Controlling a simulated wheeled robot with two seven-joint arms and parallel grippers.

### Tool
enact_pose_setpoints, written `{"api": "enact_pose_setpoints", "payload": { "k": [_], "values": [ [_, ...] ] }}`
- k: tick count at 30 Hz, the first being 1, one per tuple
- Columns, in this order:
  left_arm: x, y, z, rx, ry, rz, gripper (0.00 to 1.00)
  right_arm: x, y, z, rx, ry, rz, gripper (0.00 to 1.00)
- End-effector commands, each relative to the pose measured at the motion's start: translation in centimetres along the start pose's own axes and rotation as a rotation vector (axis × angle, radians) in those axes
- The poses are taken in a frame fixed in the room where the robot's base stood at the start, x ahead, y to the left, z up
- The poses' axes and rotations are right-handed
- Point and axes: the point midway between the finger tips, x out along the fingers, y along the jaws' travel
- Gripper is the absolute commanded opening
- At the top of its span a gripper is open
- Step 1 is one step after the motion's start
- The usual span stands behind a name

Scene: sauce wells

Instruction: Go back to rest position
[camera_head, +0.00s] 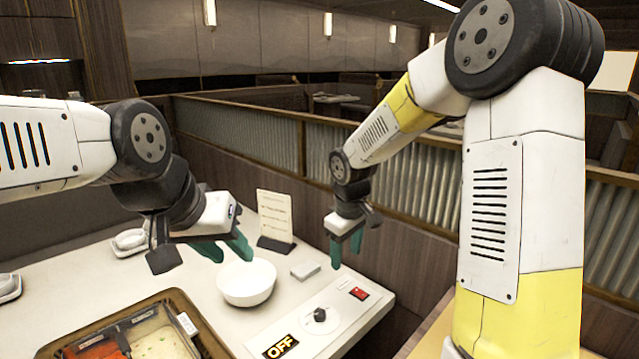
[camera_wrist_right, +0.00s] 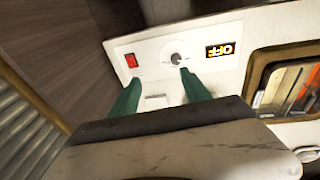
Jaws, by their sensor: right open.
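My left gripper (camera_head: 225,252) reaches in from the left in the head view, above and just behind the white bowl (camera_head: 246,284). Its green fingers are apart and nothing shows between them. My right gripper (camera_head: 346,250) hangs fingers down near the table's right edge, behind the control panel (camera_head: 335,318). In the right wrist view its fingers (camera_wrist_right: 160,90) are spread and empty, with the panel (camera_wrist_right: 150,53) beyond them. The bowl looks empty and stands on the table.
The panel has a black knob (camera_head: 320,314), a red switch (camera_head: 359,293) and an OFF display (camera_head: 281,346). A sauce tray (camera_head: 205,335) sits at front left. A ribbed partition (camera_head: 245,135) runs behind.

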Motion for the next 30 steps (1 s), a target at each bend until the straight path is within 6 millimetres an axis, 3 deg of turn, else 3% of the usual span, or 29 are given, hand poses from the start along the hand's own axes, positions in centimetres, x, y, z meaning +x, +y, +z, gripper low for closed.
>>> {"api": "enact_pose_setpoints", "payload": {
  "k": [1, 6, 15, 22, 30],
  "values": [
    [0.0, 0.0, 0.0, 0.0, 0.0, 0.0, 0.36, -2.4, 0.3, 1.2, 0.053, 0.026, 0.015, 0.55],
    [0.0, 0.0, 0.0, 0.0, 0.0, 0.0, 0.36, -8.6, -0.1, 5.5, 0.233, 0.103, 0.034, 0.55],
    [0.0, 0.0, 0.0, 0.0, 0.0, 0.0, 0.36, -16.1, -3.4, 13.3, 0.537, 0.27, 0.024, 0.55],
    [0.0, 0.0, 0.0, 0.0, 0.0, 0.0, 0.36, -18.4, -6.3, 17.2, 0.696, 0.38, -0.011, 0.55],
    [0.0, 0.0, 0.0, 0.0, 0.0, 0.0, 0.36, -18.8, -7.3, 18.2, 0.743, 0.413, -0.028, 0.55]
  ]
}}
